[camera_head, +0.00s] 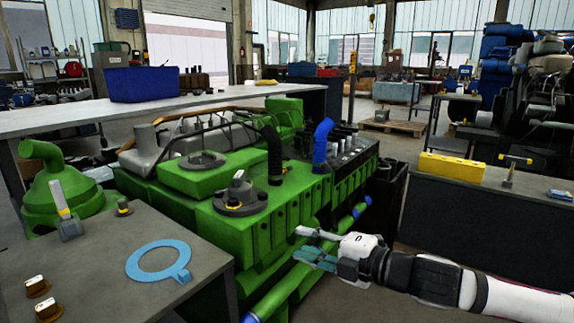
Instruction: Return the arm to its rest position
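My arm (430,275) reaches in from the lower right, stretched out to the left. My gripper (312,247) is at its end, in front of the green diesel engine (255,215) and near its lower side. The two fingers stand apart with a gap between them, and I see nothing held there. Whether the gripper touches the engine cannot be told from this view.
A grey table (95,265) at front left bears a blue ring (160,260) and small parts. A dark bench (480,205) at right bears a yellow block (452,167) and a yellow-topped tool (508,172). A blue bin (142,83) stands on the long counter behind.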

